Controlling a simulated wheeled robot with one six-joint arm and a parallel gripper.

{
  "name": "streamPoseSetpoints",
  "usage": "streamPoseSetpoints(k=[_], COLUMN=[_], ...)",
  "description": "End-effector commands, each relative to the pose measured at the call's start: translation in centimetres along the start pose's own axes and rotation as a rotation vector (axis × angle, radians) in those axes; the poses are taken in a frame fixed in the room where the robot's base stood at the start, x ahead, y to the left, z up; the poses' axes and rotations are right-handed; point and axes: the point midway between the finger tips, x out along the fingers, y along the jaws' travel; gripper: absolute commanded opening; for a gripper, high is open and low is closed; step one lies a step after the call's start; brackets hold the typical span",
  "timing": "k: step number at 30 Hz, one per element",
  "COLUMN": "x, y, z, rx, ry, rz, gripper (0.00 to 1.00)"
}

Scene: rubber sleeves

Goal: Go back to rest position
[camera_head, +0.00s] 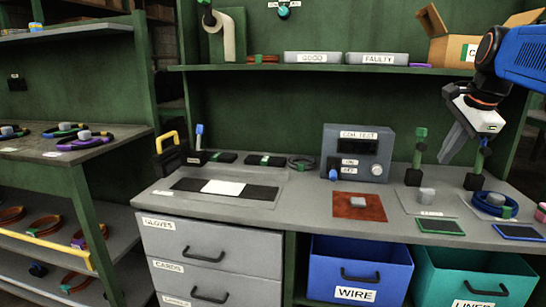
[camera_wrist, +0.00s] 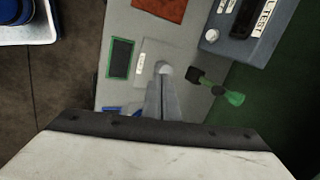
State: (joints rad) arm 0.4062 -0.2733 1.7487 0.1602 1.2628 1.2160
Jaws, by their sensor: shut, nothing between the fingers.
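My gripper (camera_head: 455,140) is at the right of the head view, raised above the bench and below the upper shelf. Its grey fingers are together and hold nothing. In the wrist view, the shut fingers (camera_wrist: 162,98) point down toward the bench. A small grey block (camera_head: 425,195) sits on a labelled pale plate below and left of the gripper. In the wrist view, the fingers partly overlap that block (camera_wrist: 164,68).
A grey COIL TEST box (camera_head: 357,140) stands on the bench. Green and dark upright tools (camera_head: 418,157) stand near my gripper. A blue coil (camera_head: 490,208) lies at the right. Blue WIRE (camera_head: 335,255) and teal LINERS (camera_head: 470,262) bins sit below. An open carton (camera_head: 455,50) is on the shelf.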

Motion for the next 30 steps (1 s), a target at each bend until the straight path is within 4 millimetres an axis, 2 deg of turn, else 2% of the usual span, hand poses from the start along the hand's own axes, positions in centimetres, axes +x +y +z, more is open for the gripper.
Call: streamPoseSetpoints(k=[1, 3, 9, 15, 21, 25, 30], x=[0.6, 1.5, 4.6, 8.3, 12.0, 13.6, 14.4], y=[2.0, 4.5, 12.4, 20.9, 28.3, 31.2, 32.5], z=[1.7, 3.5, 7.9, 11.0, 12.7, 13.0, 13.1], rx=[-0.098, -0.24, -0.648, -1.062, -1.426, -1.572, -1.642], ry=[-0.003, -0.004, -0.01, -0.018, -0.024, -0.027, -0.026], rz=[0.003, 0.006, 0.013, 0.014, 0.008, 0.006, 0.004], gripper=[0.0, 0.0, 0.0, 0.0, 0.0, 0.0, 0.0])
